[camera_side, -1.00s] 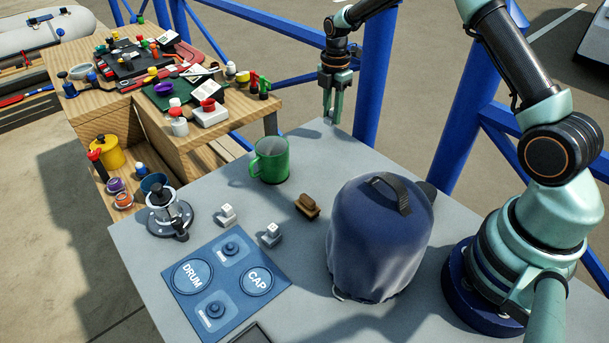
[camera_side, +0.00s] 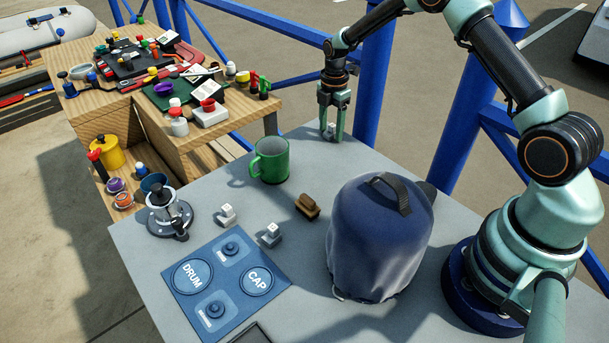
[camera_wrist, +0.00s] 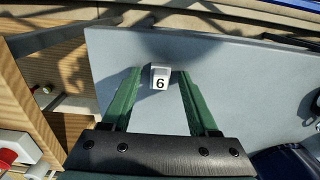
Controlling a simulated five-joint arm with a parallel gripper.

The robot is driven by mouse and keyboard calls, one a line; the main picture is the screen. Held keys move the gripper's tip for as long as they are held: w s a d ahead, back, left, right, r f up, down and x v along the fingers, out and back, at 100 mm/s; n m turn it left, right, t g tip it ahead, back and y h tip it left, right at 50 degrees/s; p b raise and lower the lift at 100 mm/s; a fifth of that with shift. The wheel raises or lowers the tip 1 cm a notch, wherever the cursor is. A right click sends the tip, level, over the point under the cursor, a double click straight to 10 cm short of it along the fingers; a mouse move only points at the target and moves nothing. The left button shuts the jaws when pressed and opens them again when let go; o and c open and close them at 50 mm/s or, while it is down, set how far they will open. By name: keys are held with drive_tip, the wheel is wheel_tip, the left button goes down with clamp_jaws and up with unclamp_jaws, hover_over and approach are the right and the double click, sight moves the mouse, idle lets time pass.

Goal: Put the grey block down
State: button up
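The small grey block (camera_wrist: 160,77), with a white face marked 6, sits at the far corner of the grey table (camera_side: 300,150). In the wrist view it lies between my fingertips, with a gap on each side. In the side view the block (camera_side: 331,130) is partly hidden by the fingers and looks to rest on the tabletop. My gripper (camera_side: 334,134) points down around it, open; its two green fingers also show in the wrist view (camera_wrist: 159,72).
A green mug (camera_side: 271,160) stands left of my gripper. Two small grey-white pieces (camera_side: 228,214), a brown piece (camera_side: 307,206), a moka pot (camera_side: 168,212), a blue mat (camera_side: 226,276) and a blue covered bulk (camera_side: 380,240) are on the table. A blue post (camera_side: 374,80) rises behind.

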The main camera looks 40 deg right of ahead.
drive_tip(key=shift+r, duration=0.15)
wheel_tip(320, 180, up, 12)
wheel_tip(320, 180, up, 7)
drive_tip(key=m+t, duration=0.1)
drive_tip(key=m, duration=0.3)
hover_over(331, 126)
drive_tip(key=s+a, duration=0.3)
drive_tip(key=s, duration=0.1)
drive_tip(key=s+a+r+m+t, duration=0.2)
drive_tip(key=s+a+m, duration=0.1)
drive_tip(key=s+m, duration=0.4)
drive_tip(key=s+a+r+m+t, duration=0.2)
drive_tip(key=s+m, duration=0.5)
drive_tip(key=s, duration=0.4)
drive_tip(key=shift+a+r+t, duration=0.3)
drive_tip(key=shift+a+r, duration=0.35)
drive_tip(key=shift+a, duration=0.35)
drive_tip(key=shift+o, duration=0.5)
